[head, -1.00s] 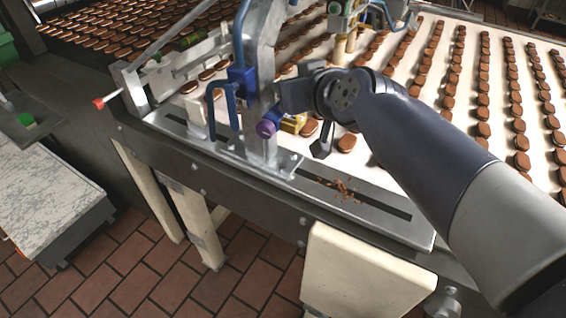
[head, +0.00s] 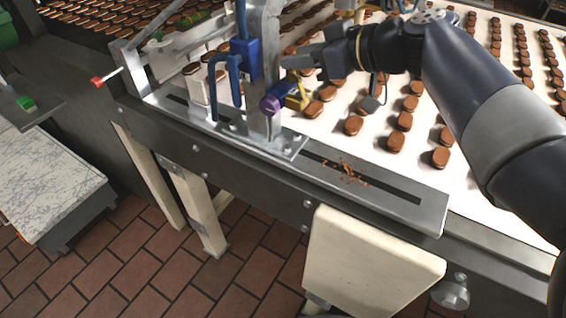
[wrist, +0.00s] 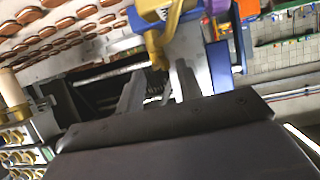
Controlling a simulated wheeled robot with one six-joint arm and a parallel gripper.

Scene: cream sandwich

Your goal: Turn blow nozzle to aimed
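A yellow, bent nozzle-like piece (head: 297,97), which I take to be the blow nozzle, sits beside a purple knob (head: 270,105) on the metal post. In the wrist view the yellow piece (wrist: 158,45) hangs just past my fingertips, with a blue block (wrist: 220,66) to its right. My gripper (head: 293,61) is above and close to the yellow piece in the head view, pointing left toward the post. In the wrist view my gripper (wrist: 157,82) has its two grey fingers apart, with nothing clearly held. Whether a finger touches the yellow piece I cannot tell.
The upright metal post (head: 263,60) carries a blue clamp (head: 245,60) and a bent blue handle (head: 225,78). A slotted metal rail (head: 415,205) with crumbs runs along the conveyor edge. Rows of brown sandwich biscuits (head: 440,157) cover the white belt behind it.

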